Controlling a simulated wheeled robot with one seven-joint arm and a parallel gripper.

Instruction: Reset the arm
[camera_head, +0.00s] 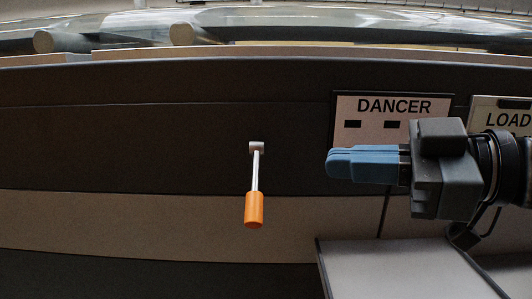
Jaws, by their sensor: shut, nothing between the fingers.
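A lever with an orange handle (254,209) hangs down from a small light bracket (257,146) on the dark machine panel, near the middle of the view. Its thin metal rod joins the bracket to the handle. My gripper (332,164) is to the right of the lever and higher than the handle, with its blue fingers pointing left. The fingers are together and empty, apart from the lever.
Another sign reading "LOAD" (508,119) is at the right edge, partly cut off. A grey box-like ledge (400,268) juts out at the lower right, below my gripper. Rollers (190,34) show behind the panel's top edge. The panel left of the lever is clear.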

